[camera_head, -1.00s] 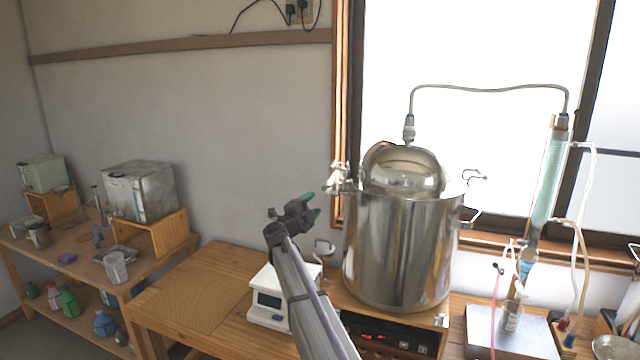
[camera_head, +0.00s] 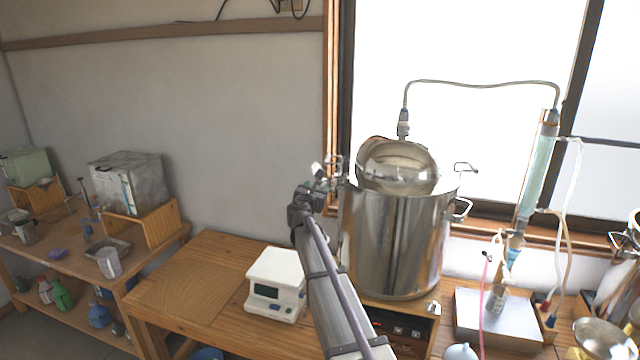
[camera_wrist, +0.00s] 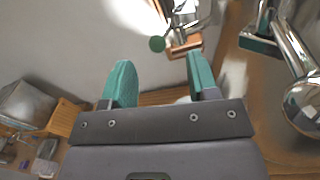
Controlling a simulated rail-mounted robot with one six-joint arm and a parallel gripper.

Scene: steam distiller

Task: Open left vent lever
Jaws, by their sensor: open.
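The large steel pot (camera_head: 393,240) with a domed lid (camera_head: 398,166) stands on the heater. Metal lever hardware (camera_head: 335,165) sits at the left of the pot's rim; I cannot tell which piece is the left vent lever. In the wrist view a metal fitting with a copper-coloured part (camera_wrist: 186,45) and a round green knob (camera_wrist: 157,44) lies just beyond the fingertips. My gripper (camera_head: 322,182) is beside the pot's upper left edge and partly overlaps the hardware in the head view. In the wrist view its green-padded fingers (camera_wrist: 160,72) are apart with nothing between them.
A white scale (camera_head: 275,284) sits on the wooden table left of the heater (camera_head: 400,330). A pipe (camera_head: 480,86) runs from the lid to a glass condenser (camera_head: 536,170) at right. The table's left part (camera_head: 195,285) is clear.

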